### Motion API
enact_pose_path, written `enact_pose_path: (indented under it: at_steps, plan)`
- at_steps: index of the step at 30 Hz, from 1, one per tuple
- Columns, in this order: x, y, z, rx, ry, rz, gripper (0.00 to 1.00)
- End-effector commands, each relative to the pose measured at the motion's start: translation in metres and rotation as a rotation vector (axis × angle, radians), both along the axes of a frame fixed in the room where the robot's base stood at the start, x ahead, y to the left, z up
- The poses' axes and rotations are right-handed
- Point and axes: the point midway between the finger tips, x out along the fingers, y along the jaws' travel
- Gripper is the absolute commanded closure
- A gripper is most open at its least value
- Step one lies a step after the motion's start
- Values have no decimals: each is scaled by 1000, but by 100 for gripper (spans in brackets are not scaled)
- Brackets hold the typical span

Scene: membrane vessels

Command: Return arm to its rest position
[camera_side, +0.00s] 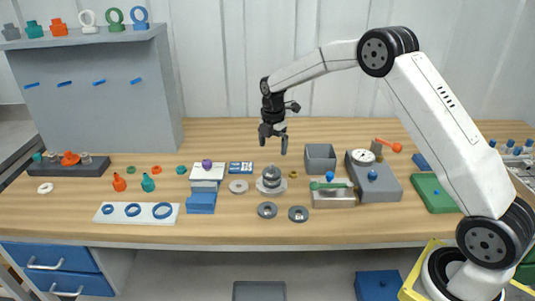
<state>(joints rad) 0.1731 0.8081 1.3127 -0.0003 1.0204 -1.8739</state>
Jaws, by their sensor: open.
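My gripper (273,147) hangs from my arm above the back middle of the wooden bench (225,140). It points down, with its two dark fingers apart and nothing visible between them. My white arm reaches in from the right. Below and in front of the gripper, a grey metal domed vessel (271,179) stands on the bench, apart from the fingers. An open grey box (320,158) stands to the right of the gripper, also apart from it.
A white plate with blue rings (137,213) is front left. A grey block (374,185) with a gauge and a metal block with a green-handled tool (332,193) are at right. A grey shelf unit (100,100) rises at left.

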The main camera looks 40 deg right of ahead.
Motion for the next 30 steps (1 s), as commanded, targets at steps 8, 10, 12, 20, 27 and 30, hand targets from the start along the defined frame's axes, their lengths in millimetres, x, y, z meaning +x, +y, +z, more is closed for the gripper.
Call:
enact_pose_path:
  at_steps: [8, 10, 12, 20, 27, 30]
  plan:
    - [-6, 4, 2, -1, -7, -51, 0]
    - [-11, 8, 4, -1, -13, -95, 0]
    - [-17, 12, 7, -2, -23, -153, 0]
    - [-56, 34, 16, 6, -64, -457, 0]
    - [-101, 54, 21, 31, -104, -764, 0]
    - [-122, 62, 21, 46, -119, -892, 0]
